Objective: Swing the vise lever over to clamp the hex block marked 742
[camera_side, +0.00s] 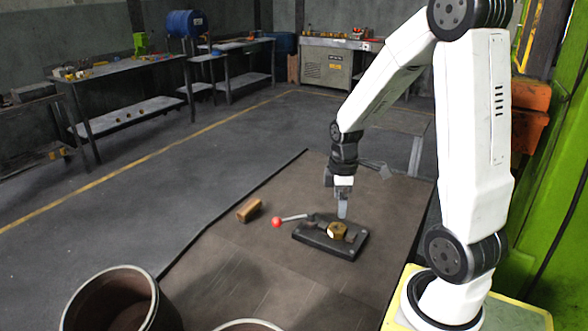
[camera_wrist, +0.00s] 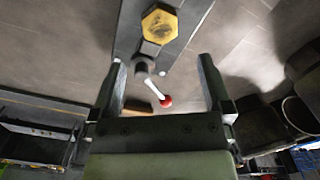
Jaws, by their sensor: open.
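The vise (camera_side: 331,241) is a dark flat fixture on the brown table. A brass-coloured hex block (camera_side: 337,230) sits on it; the block also shows in the wrist view (camera_wrist: 160,25), with markings too blurred to read. The vise lever (camera_side: 293,217) has a red ball end (camera_side: 277,222) and points left in the side view. In the wrist view the lever (camera_wrist: 153,88) and its red ball (camera_wrist: 166,102) lie between my fingers in the picture. My gripper (camera_side: 342,208) is open and empty, above the vise near the hex block in the side view. I see no contact with the lever.
A small wooden block (camera_side: 249,211) lies on the table left of the lever. Round bins (camera_side: 112,300) stand at the front left. The table (camera_side: 240,275) is bare in front of the vise. Workbenches line the far wall.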

